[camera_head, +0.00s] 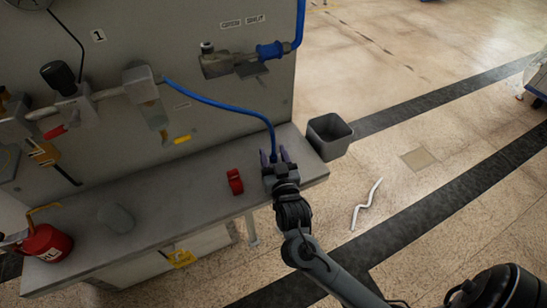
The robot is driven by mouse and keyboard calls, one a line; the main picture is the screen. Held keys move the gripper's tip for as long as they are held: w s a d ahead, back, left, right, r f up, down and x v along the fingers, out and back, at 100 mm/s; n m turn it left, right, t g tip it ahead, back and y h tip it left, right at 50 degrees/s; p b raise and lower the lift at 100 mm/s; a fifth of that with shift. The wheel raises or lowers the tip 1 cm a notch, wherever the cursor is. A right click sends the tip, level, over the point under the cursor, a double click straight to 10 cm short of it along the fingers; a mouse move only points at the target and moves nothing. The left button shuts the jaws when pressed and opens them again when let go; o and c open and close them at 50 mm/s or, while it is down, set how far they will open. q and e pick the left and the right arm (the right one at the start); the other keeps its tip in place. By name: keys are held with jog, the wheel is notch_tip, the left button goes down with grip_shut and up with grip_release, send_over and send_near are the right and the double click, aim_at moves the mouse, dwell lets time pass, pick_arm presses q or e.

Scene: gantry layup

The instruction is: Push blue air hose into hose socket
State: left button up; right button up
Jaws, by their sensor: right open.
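A thin blue air hose (222,104) runs from a grey metal fitting (140,82) on the wall panel, curves right and hangs down to the bench's right end. My right gripper (273,157) is there, with its fingers open and pointing at the panel. The hose's lower end lies between or just behind the fingers; I cannot tell whether they touch it. A metal coupling (215,64) sits higher on the panel, with a blue connector (270,51) and a thicker blue hose on its right. I cannot tell which fitting is the hose socket. My left gripper is not in view.
The grey bench (175,190) holds a red object (235,181), a grey rounded object (118,218) and a red can (46,243). A grey bin (329,136) stands right of the bench. A white wavy strip (366,205) lies on the open floor.

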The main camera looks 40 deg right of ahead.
grip_shut()
jog(key=shift+r, duration=0.15)
